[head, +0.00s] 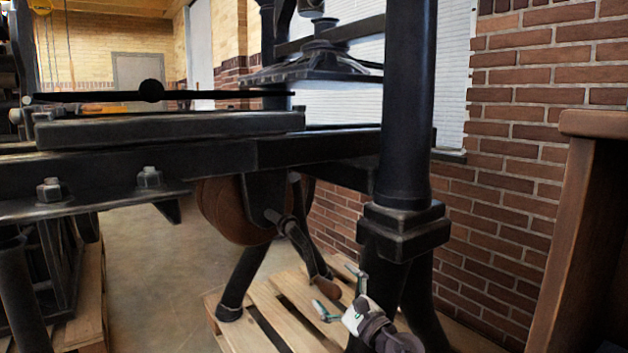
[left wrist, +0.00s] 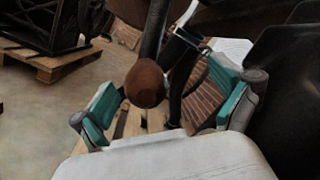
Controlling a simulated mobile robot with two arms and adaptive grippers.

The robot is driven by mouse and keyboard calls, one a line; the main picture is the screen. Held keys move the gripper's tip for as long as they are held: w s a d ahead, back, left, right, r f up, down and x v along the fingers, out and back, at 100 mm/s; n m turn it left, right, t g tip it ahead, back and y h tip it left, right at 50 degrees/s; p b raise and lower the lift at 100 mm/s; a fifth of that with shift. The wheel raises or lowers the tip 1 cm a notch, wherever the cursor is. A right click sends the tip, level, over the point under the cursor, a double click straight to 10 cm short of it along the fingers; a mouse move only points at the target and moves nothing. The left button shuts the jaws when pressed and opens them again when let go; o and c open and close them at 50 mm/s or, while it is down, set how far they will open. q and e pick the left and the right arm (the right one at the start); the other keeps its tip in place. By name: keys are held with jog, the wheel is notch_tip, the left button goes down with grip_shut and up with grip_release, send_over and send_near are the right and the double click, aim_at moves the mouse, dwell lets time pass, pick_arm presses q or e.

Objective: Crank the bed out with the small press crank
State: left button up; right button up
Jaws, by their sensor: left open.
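The small press crank (head: 301,243) hangs down under the press rails, its dark arm sloping to a brown wooden handle (head: 328,287). In the left wrist view the round handle end (left wrist: 145,84) shows between my fingers, with the dark arm (left wrist: 156,30) behind it. My left gripper (head: 344,293) is open, its teal-padded fingers on either side of the handle. It also shows in the left wrist view (left wrist: 166,108). I cannot tell whether either finger touches the handle. The bed (head: 170,126) is a dark slab on the rails, left of the platen (head: 315,62). My right gripper is not in view.
A thick press column (head: 408,110) and its foot stand close to the right of my left gripper. A brown drum (head: 232,210) sits under the rails. The press stands on a wooden pallet (head: 262,310). A brick wall (head: 535,110) and wooden cabinet (head: 590,200) are at right.

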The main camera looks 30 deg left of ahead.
pick_arm(q)
jog(key=v, duration=0.7)
jog(key=shift+p, duration=0.4)
dwell(0.3)
